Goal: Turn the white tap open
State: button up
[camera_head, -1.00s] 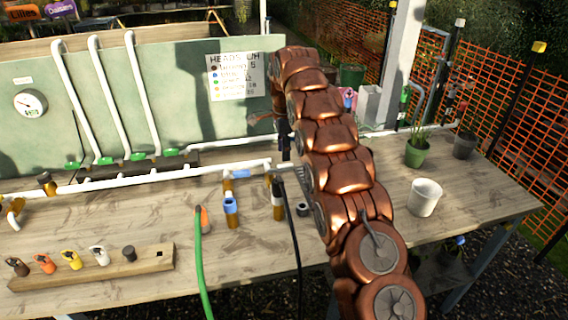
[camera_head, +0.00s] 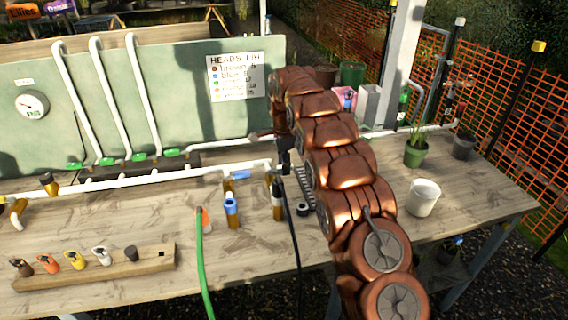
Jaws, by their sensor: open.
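I cannot pick out a tap with a white handle. White pipes (camera_head: 142,95) come down the green board to a dark manifold with several green-handled taps (camera_head: 138,157). A white horizontal pipe (camera_head: 190,176) runs along the bench in front of them. My gripper (camera_head: 284,155) is small and dark at the far end of my copper arm. It is open, over the bench near the right end of this pipe. My arm hides part of the bench and board behind it. I cannot tell whether the gripper touches anything.
A wooden rack (camera_head: 160,264) with several coloured heads, one of them white (camera_head: 101,256), lies at the front left. A green hose (camera_head: 202,270) and a blue-topped fitting (camera_head: 231,208) are near the middle.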

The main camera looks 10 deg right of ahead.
grip_shut()
dwell(0.3)
